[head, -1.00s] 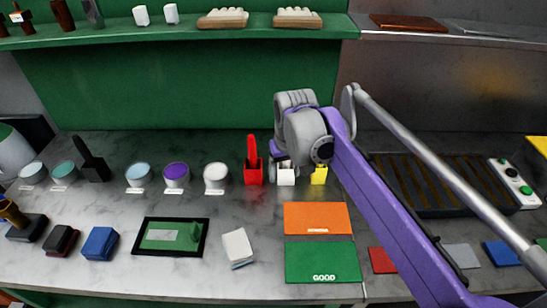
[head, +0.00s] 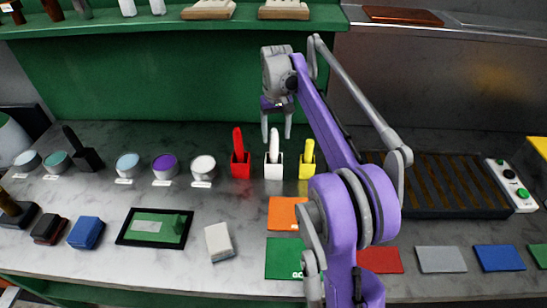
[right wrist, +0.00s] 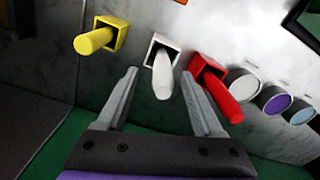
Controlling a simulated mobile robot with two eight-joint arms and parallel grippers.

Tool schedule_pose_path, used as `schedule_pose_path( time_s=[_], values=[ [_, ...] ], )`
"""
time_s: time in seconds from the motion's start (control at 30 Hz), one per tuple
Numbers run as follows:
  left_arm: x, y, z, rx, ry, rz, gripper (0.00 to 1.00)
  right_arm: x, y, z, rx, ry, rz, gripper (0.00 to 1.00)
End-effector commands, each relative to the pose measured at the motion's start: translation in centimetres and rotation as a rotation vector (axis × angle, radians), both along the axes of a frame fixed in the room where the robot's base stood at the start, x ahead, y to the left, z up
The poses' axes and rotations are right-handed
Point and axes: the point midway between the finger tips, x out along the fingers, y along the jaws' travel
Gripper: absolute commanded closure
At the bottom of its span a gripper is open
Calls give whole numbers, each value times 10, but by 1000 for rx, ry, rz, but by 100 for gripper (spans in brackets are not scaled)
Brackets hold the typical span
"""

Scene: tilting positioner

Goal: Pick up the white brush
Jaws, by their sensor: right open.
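The white brush (head: 273,145) stands with its handle up in a white square holder (head: 273,172), between a red brush and a yellow brush. It also shows in the right wrist view (right wrist: 162,82), its handle pointing towards the camera. My right gripper (head: 277,132) is open and points down just above the white brush. In the right wrist view its fingertips (right wrist: 158,73) lie on either side of the white handle in the picture, with nothing gripped. Whether they are level with the handle, I cannot tell. My left gripper is not in view.
The red brush (head: 238,142) in its red holder and the yellow brush (head: 308,150) in its yellow holder stand close on either side. Several round pots, such as the purple one (head: 165,165), stand to the left. A green shelf (head: 150,27) runs above.

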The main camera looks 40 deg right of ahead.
Motion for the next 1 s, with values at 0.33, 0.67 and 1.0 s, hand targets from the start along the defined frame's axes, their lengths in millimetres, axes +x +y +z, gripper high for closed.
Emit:
schedule_pose_path(
  time_s=[0.33,0.67,1.0],
  values=[
    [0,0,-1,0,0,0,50,9,1,-44,0,0,0,32],
    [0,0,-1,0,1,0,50,8,1,-52,0,-1,0,32],
    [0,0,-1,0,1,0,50,8,1,-52,0,-1,0,91]
  ],
)
